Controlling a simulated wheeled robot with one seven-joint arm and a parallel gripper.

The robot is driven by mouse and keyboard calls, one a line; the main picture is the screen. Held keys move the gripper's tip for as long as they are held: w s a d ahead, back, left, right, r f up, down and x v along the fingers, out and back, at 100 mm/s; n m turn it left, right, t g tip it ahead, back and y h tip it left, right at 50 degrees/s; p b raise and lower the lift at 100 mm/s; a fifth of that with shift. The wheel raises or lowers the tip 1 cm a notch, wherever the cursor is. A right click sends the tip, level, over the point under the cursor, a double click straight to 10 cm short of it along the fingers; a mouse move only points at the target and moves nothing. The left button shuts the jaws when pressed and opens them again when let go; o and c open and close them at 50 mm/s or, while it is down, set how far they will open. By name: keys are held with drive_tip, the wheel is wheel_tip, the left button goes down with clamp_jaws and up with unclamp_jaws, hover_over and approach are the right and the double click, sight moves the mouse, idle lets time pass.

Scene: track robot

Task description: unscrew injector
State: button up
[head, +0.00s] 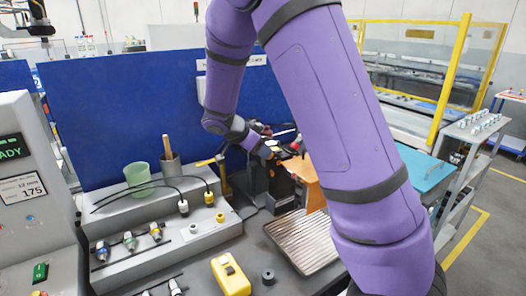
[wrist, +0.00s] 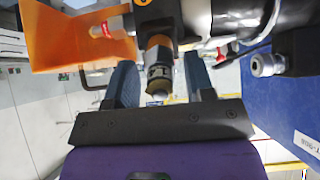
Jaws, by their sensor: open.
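My gripper (wrist: 160,76) is open in the wrist view, its two dark fingers apart. The injector (wrist: 158,66), a short cylinder with a dark collar and a paler nozzle end, shows between the fingers with gaps at both sides. It joins a dark fixture (wrist: 190,20) at the top of that view; I cannot tell how deep it sits between the fingers. In the head view the dark fixture (head: 281,185) stands on the bench behind my arm. My gripper (head: 275,150) is small and partly hidden there, and the injector cannot be made out.
An orange tray (wrist: 62,40) is beside the fixture. Coloured-tip parts (head: 130,241) lie on the grey stepped rack, with a green cup (head: 137,174) behind. A ribbed tray (head: 298,243) and yellow box (head: 230,275) are in front. A blue panel (head: 120,100) closes the back.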

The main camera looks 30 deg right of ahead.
drive_tip(key=m, duration=0.6)
drive_tip(key=shift+a, duration=0.1)
drive_tip(key=m, duration=0.5)
drive_tip(key=shift+m, duration=0.5)
idle(0.4)
drive_tip(key=c, duration=0.9)
clamp_jaws()
